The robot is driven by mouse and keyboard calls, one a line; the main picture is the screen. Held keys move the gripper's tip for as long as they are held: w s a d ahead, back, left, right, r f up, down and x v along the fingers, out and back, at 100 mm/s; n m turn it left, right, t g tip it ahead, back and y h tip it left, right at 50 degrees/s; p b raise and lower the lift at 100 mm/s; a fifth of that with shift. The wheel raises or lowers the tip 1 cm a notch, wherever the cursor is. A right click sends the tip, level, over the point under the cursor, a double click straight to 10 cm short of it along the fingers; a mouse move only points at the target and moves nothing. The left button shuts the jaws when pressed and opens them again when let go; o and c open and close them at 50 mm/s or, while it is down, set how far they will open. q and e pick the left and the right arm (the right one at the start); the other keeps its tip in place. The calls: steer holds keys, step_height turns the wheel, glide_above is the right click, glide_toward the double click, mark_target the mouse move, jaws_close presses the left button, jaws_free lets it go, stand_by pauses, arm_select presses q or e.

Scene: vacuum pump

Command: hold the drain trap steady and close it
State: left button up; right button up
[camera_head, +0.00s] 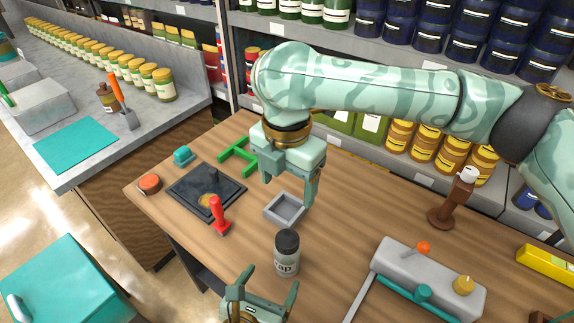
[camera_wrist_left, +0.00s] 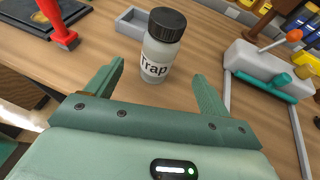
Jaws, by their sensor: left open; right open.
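The drain trap is a grey-green bottle (camera_head: 286,262) with a black lid and the label "Trap", standing upright on the wooden table. In the left wrist view the bottle (camera_wrist_left: 160,50) stands just beyond and between my open left fingers, with no visible contact. My left gripper (camera_head: 262,290) is open and low in front of the bottle; its fingers also show in the left wrist view (camera_wrist_left: 160,85). My right gripper (camera_head: 289,192) points down above the table, behind the bottle and over the grey square tray (camera_head: 270,214). It is open and apart from the bottle.
A red-handled tool (camera_head: 218,218) and a dark plate (camera_head: 190,190) lie left of the bottle. A grey pump block (camera_head: 400,264) with an orange knob and teal handle stands right. A green frame (camera_head: 236,156) and brown stand (camera_head: 452,202) are farther back. Table between bottle and block is clear.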

arm_select(q)
steer(key=v, duration=0.5)
steer(key=shift+p, duration=0.35)
steer(key=shift+s+a, duration=0.1)
